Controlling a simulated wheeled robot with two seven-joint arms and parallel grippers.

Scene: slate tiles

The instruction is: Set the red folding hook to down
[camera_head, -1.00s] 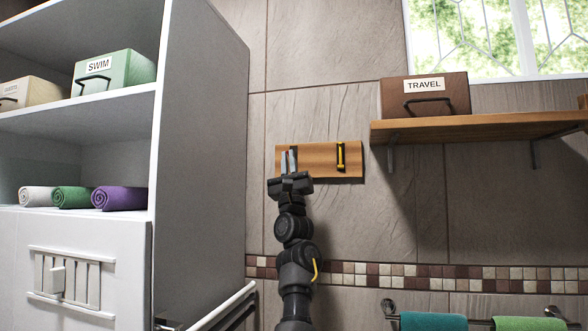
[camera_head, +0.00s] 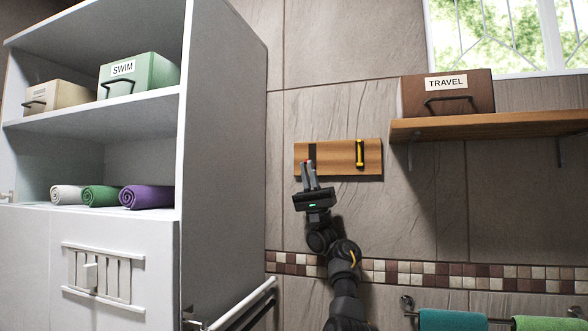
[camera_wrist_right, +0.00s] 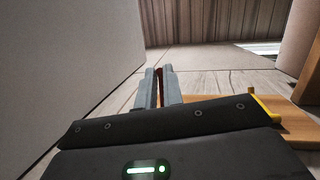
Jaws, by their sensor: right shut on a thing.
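A wooden board (camera_head: 338,145) is on the tiled wall. It carries a dark hook plate (camera_head: 312,151) at its left and a yellow hook (camera_head: 359,153) at its right. My right gripper (camera_head: 308,164) is in front of the board's left part, its fingers pointing up. It is shut on the red folding hook, which shows as a thin red strip between the fingers in the right wrist view (camera_wrist_right: 159,86). The fingers hide most of the red hook, so its exact angle is hard to tell. The yellow hook also shows in the wrist view (camera_wrist_right: 262,104). My left gripper is not in view.
A white shelf unit (camera_head: 225,150) with rolled towels and boxes stands close on the left. A wooden shelf (camera_head: 480,125) with a brown TRAVEL box (camera_head: 446,92) is at the right. Towels (camera_head: 455,320) hang on a rail below.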

